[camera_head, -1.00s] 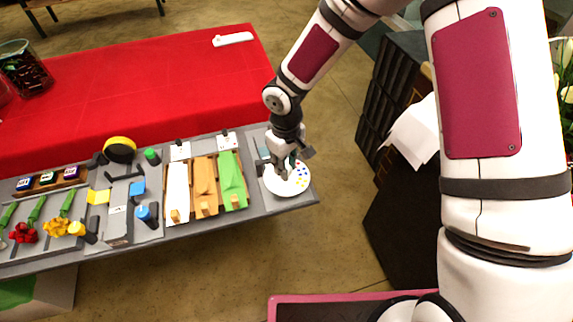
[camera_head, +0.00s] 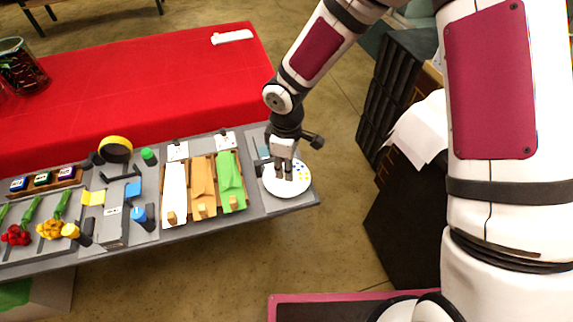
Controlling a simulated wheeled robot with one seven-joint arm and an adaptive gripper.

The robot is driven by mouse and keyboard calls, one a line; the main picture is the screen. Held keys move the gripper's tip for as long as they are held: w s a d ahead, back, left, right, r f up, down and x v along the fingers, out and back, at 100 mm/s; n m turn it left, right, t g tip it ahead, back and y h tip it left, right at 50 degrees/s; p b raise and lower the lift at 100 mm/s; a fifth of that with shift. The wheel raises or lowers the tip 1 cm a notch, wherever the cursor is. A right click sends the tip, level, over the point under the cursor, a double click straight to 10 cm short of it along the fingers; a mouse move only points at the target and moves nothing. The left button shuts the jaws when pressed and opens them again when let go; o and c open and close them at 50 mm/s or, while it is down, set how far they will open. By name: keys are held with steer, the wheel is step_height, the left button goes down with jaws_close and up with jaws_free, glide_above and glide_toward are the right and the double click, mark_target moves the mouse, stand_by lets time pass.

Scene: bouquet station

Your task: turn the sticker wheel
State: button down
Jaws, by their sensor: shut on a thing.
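The sticker wheel (camera_head: 272,187) is a white disc with blue and yellow dots along its right side. It lies at the right end of the grey station table. My gripper (camera_head: 284,176) points down over the wheel's middle, with its fingertips at the disc. It is shut on a part of the wheel that the fingers hide. The upper middle of the disc is covered by my gripper.
Left of the wheel a tray holds white, orange and green paper (camera_head: 231,182). Further left are a yellow tape roll (camera_head: 116,143), bottles and flowers (camera_head: 52,229). A red-covered table (camera_head: 150,90) stands behind. Dark crates (camera_head: 388,95) stand to the right.

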steer(key=n, duration=0.6)
steer(key=shift+n+b, duration=0.3)
steer(key=shift+b, duration=0.1)
steer(key=n, duration=0.5)
steer(key=shift+n, duration=0.3)
steer(key=c, duration=1.3)
jaws_free()
steer(key=shift+r, duration=0.1)
step_height(320, 180, up, 12)
steer(key=shift+s+d+f, duration=0.1)
steer(key=shift+s, duration=0.05)
